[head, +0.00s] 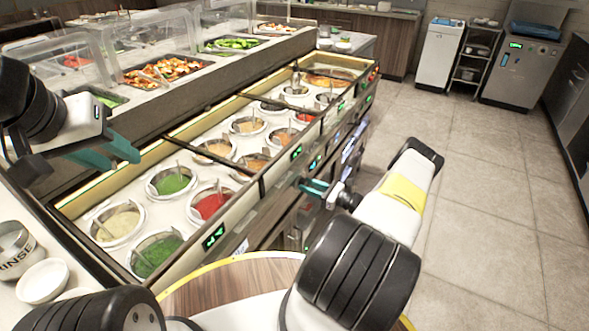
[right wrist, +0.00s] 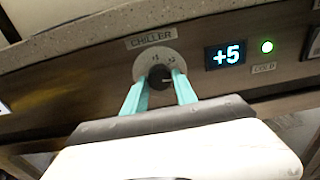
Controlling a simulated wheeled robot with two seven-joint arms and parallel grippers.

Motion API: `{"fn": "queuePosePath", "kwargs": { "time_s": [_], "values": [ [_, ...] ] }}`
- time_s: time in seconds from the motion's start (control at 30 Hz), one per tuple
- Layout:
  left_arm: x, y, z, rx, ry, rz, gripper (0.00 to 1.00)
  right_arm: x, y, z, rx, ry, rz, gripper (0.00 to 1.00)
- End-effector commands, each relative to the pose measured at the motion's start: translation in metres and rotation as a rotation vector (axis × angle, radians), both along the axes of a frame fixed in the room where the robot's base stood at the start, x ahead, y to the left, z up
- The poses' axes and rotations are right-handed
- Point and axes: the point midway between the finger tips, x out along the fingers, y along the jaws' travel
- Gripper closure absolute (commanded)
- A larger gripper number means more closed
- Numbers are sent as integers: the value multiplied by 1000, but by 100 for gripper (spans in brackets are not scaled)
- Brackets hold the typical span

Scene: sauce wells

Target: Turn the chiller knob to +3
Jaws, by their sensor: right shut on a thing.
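The chiller knob (right wrist: 159,76) is a dark round knob on a pale dial plate, under a label reading CHILLER (right wrist: 151,39) in the right wrist view. The display (right wrist: 226,55) beside it reads +5. My right gripper (right wrist: 160,84) has its teal fingers on either side of the knob and is shut on it. In the head view my right gripper (head: 314,187) is at the front panel of the sauce counter, and the knob is too small to make out there. My left gripper (head: 122,150) is over the counter's left side, with its fingers apart and nothing seen between them.
A green light (right wrist: 267,46) over a COLD label is lit right of the display. The sauce counter (head: 262,184) holds several wells of sauces. A RINSE pot (head: 15,250) and a white bowl (head: 42,281) stand at lower left. The tiled floor (head: 480,190) at right is clear.

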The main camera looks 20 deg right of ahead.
Motion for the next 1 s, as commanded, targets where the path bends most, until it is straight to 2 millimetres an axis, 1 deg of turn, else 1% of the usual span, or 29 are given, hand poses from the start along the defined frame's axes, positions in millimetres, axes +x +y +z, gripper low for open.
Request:
{"fn": "queuePosePath", "kwargs": {
  "time_s": [0.27,0.47,1.0],
  "values": [
    [0,0,0,0,0,0,64,0,-1,0,-19,-17,-1,100],
    [0,0,0,0,0,0,64,0,-1,0,-85,-77,-3,100],
    [0,0,0,0,0,0,64,0,-2,0,-429,-381,-2,100]
  ]
}}
